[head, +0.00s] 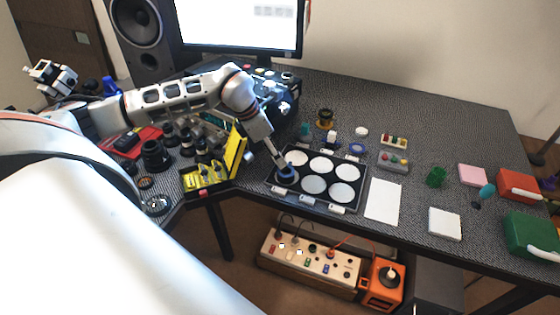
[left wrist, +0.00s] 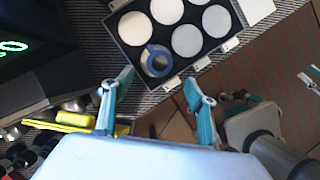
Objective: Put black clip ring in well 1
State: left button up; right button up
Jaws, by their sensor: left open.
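The tray (head: 318,204) is black with several round white wells in two rows. A dark blue-grey ring with a small tab (left wrist: 157,60), the likely clip ring, lies in a corner well. In the head view this ring (head: 287,174) is in the tray's front-left well, partly covered by the gripper. I cannot read which well is number 1. My left gripper (left wrist: 159,80) is open and empty, its two teal fingers apart, with the ring ahead between them in the left wrist view. In the head view the left gripper (head: 284,165) is just above that well.
A yellow open case (head: 236,150) and several dark lens parts (head: 155,155) stand left of the tray. A blue ring (head: 357,148) lies behind it. A white sheet (head: 383,201) is at its right. The table's front edge runs close below the tray.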

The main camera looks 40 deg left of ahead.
pick_arm(q)
jog(key=s+d+r+n+t+h, duration=0.1)
jog(key=s+d+n+h, duration=0.3)
jog(key=d, duration=0.6)
jog(key=s+d+r+n+t+h, duration=0.15)
jog(key=d+h, duration=0.35)
jog(key=d, duration=0.5)
jog(key=s+d+r+n+t+h, duration=0.15)
jog(key=d+n+h, duration=0.3)
jog(key=d, duration=0.65)
jog(key=s+a+f+n+t+y, duration=0.1)
jog(key=a+f+n+t+y, duration=0.8)
jog(key=n, duration=1)
jog(key=s+a+f+n+g+y, duration=0.1)
jog(key=s+f+n+g+y, duration=0.1)
jog(key=s+f, duration=0.4)
jog(key=s+a+f+n+g+y, duration=0.1)
jog(key=s+f+n+g, duration=0.3)
jog(key=f, duration=0.6)
jog(key=s+n+y, duration=0.1)
jog(key=s+n, duration=0.1)
jog(key=shift+a+f+n, duration=0.2)
jog(key=shift+a+n, duration=0.1)
jog(key=shift+n, duration=0.1)
